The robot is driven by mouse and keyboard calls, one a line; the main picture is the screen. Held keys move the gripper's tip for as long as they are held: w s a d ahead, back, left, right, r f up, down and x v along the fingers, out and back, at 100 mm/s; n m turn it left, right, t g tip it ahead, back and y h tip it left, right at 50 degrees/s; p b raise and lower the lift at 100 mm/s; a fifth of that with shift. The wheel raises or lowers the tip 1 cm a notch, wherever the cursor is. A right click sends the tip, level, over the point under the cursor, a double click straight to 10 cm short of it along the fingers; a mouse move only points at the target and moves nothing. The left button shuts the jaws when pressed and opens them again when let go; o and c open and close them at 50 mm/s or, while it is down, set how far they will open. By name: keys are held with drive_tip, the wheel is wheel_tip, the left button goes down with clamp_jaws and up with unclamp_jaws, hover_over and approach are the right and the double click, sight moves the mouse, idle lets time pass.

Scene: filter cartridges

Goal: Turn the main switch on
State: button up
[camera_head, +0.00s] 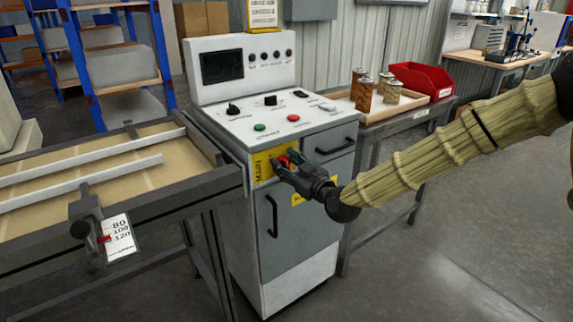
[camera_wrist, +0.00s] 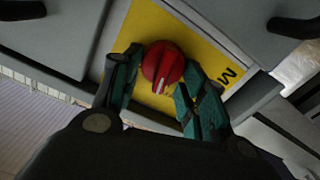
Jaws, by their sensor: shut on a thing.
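The main switch (camera_wrist: 162,65) is a round red knob with a white pointer line, set on a yellow plate (camera_wrist: 208,60). In the head view the red switch (camera_head: 283,161) shows on the front of the white and grey control cabinet (camera_head: 275,235), below its sloped panel. My gripper (camera_head: 287,165) is at the switch. In the wrist view my gripper (camera_wrist: 155,82) has one green-padded finger on each side of the knob, shut on it. The yellow plate is partly hidden by the fingers.
A side table on the right holds a wooden tray (camera_head: 420,112) with several brown cartridges (camera_head: 364,95) and a red bin (camera_head: 423,80). The floor in front is clear.

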drive_tip(key=m, duration=0.6)
drive_tip(key=shift+w+d+m, duration=0.3)
drive_tip(key=shift+d, duration=0.05)
drive_tip(key=m, duration=0.5)
drive_tip(key=shift+w+d+b, duration=0.15)
drive_tip(key=shift+d+b, duration=0.05)
drive_tip(key=shift+b, duration=0.2)
drive_tip(key=shift+m, duration=0.3)
drive_tip(key=o, duration=0.9)
drive_tip(key=shift+f, duration=0.1)
drive_tip(key=v, duration=1.2)
